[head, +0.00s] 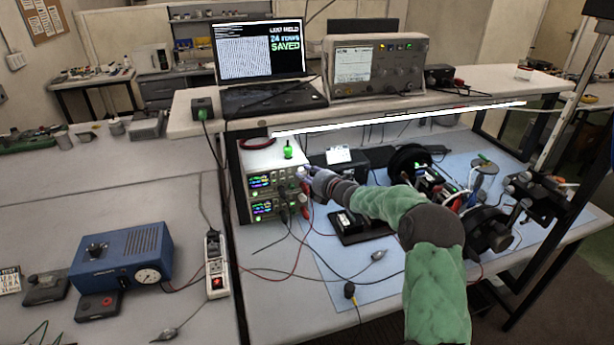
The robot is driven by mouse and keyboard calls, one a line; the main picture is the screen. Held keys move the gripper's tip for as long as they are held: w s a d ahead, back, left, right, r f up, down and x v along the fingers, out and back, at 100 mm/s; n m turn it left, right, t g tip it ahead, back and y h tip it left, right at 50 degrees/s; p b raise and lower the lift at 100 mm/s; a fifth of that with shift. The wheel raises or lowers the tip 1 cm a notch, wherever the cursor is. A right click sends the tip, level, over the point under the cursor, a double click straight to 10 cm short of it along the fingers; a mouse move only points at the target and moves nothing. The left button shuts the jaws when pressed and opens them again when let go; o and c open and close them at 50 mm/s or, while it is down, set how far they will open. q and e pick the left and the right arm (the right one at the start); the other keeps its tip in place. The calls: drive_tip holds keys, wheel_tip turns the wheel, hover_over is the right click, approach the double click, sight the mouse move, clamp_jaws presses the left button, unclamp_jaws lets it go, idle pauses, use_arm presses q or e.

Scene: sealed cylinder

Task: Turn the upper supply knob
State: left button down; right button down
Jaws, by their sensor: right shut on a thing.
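Two stacked bench supplies stand under the shelf; the upper supply (262,180) and the lower supply (262,208) have lit displays on the left of their fronts. My right gripper (303,174) is at the right side of the upper supply's front, where its knobs are. It is shut on the upper supply knob, which the fingers mostly hide. My right arm reaches in from the lower right in a green sleeve. My left gripper is not in view.
Red and black leads hang from the supplies onto the bench. A laptop (262,55) and an oscilloscope (377,66) stand on the shelf above. A blue box with a gauge (122,258) and a power strip (216,265) are at left.

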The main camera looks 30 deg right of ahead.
drive_tip(key=shift+f+m+t+y+b, duration=0.45)
drive_tip(key=shift+m+b, duration=0.5)
drive_tip(key=shift+m, duration=0.25)
drive_tip(key=m+b, duration=0.1)
drive_tip(key=m+t+b, duration=0.1)
drive_tip(key=m+b, duration=0.1)
drive_tip(key=shift+f, duration=0.35)
drive_tip(key=m+t+b, duration=0.1)
drive_tip(key=m+b, duration=0.3)
drive_tip(key=m+t+b, duration=0.1)
drive_tip(key=m+b, duration=0.1)
drive_tip(key=m, duration=0.1)
drive_tip(key=shift+a+f+t+h, duration=0.1)
drive_tip(key=shift+f+t+h, duration=0.25)
drive_tip(key=shift+a+m+t+h+b, duration=0.1)
drive_tip(key=shift+m+t+h+b, duration=0.3)
drive_tip(key=shift+m+b, duration=0.75)
drive_tip(key=shift+a+m+t+h+b, duration=0.15)
drive_tip(key=shift+m+h+b, duration=0.35)
drive_tip(key=shift+m+b, duration=0.6)
drive_tip(key=shift+d+r+m, duration=0.1)
drive_tip(key=shift+m, duration=0.35)
drive_tip(key=c, duration=1.3)
unclamp_jaws()
drive_tip(key=shift+r, duration=0.1)
drive_tip(key=shift+d+r, duration=0.1)
drive_tip(key=shift+r, duration=0.05)
